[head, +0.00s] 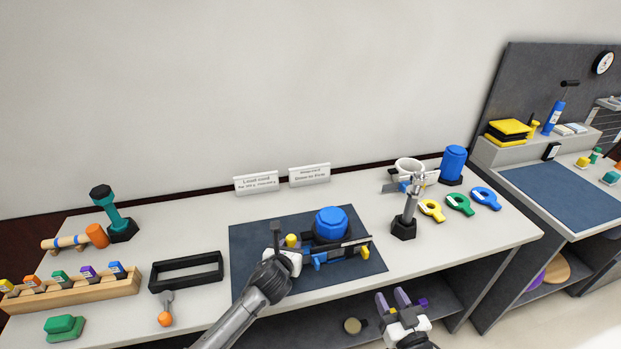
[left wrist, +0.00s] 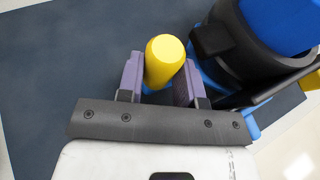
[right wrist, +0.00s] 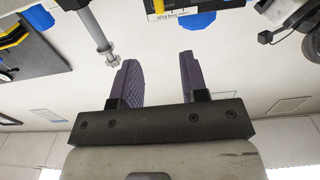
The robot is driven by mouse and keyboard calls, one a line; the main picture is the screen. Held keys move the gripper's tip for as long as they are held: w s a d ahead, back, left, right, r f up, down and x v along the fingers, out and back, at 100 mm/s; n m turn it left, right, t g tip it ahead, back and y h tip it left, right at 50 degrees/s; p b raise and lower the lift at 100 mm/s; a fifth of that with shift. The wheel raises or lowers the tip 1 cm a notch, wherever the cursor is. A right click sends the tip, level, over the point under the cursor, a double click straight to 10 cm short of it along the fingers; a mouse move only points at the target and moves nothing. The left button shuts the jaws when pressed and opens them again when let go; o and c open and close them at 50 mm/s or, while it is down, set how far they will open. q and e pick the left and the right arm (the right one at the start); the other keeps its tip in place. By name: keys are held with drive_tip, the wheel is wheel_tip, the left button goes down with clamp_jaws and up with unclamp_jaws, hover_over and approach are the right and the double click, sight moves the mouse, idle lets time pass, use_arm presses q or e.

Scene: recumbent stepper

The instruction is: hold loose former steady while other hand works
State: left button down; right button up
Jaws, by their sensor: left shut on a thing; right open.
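A blue faceted former (head: 331,221) sits in a black round holder on the dark mat (head: 255,245). It shows at the top right of the left wrist view (left wrist: 285,22), inside the black holder (left wrist: 228,45). A yellow rounded handle (head: 291,240) stands just left of the holder. My left gripper (head: 287,250) is shut on this yellow handle, which shows between the purple fingers in the left wrist view (left wrist: 165,62). A second yellow knob (head: 366,252) is at the fixture's right end. My right gripper (head: 394,299) is open and empty, in front of the bench edge.
A grey stand (head: 405,217) with a metal head is right of the mat. A black frame (head: 187,270) and wooden rack (head: 75,287) are at left. Two signs (head: 257,184) stand behind.

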drive_tip(key=shift+v, duration=2.05)
use_arm(q)
drive_tip(key=c, duration=0.7)
unclamp_jaws()
drive_tip(key=shift+s, duration=0.1)
